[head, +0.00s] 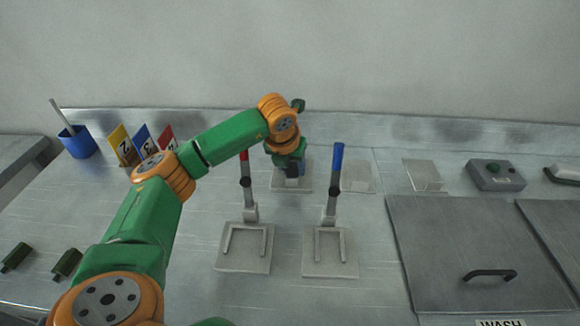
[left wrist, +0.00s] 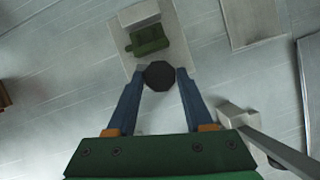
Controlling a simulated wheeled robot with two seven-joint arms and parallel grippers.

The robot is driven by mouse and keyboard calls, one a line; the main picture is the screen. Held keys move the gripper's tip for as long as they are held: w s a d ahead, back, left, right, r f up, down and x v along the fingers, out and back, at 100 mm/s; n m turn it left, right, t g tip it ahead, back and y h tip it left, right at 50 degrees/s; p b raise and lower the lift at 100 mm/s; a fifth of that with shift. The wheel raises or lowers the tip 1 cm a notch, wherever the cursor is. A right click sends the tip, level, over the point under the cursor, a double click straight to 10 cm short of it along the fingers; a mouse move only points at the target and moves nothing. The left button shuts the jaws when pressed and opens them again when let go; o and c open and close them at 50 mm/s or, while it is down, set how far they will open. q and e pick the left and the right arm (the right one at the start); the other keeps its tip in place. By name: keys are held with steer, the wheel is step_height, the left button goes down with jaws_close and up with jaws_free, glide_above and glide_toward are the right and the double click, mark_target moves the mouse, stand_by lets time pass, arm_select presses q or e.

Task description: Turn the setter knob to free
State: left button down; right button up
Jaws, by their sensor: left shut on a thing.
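The setter knob (left wrist: 159,75) is a dark, many-sided knob that shows between my fingertips in the left wrist view. My left gripper (left wrist: 160,78) is shut on it, with one blue finger on each side. Past the knob are a green part (left wrist: 149,40) and a pale block (left wrist: 138,14) on a light base plate (left wrist: 176,38). In the head view my left gripper (head: 292,172) reaches down over this base plate (head: 291,188) and hides most of the knob. My right gripper is in neither view.
A red-tipped lever (head: 245,185) and a blue-tipped lever (head: 334,185) stand upright in front, on pale plates. A hatch lid (head: 440,240) with a handle and a grey button box (head: 495,175) are at the right. A blue cup (head: 78,143) and number cards (head: 122,145) are at the left.

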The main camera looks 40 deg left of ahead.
arm_select(q)
steer(key=n, duration=0.1)
steer(key=n+y, duration=0.1)
steer(key=n, duration=0.1)
steer(key=shift+w+d+n+g+b, duration=0.1)
steer(key=shift+d+n+g+b, duration=0.05)
steer(key=shift+n+g+b, duration=0.2)
steer(key=shift+n+g+y+b, duration=0.4)
steer(key=shift+n+y, duration=0.2)
steer(key=shift+n, duration=1.15)
steer(key=shift+c, duration=1.5)
jaws_free()
steer(key=shift+w, duration=0.1)
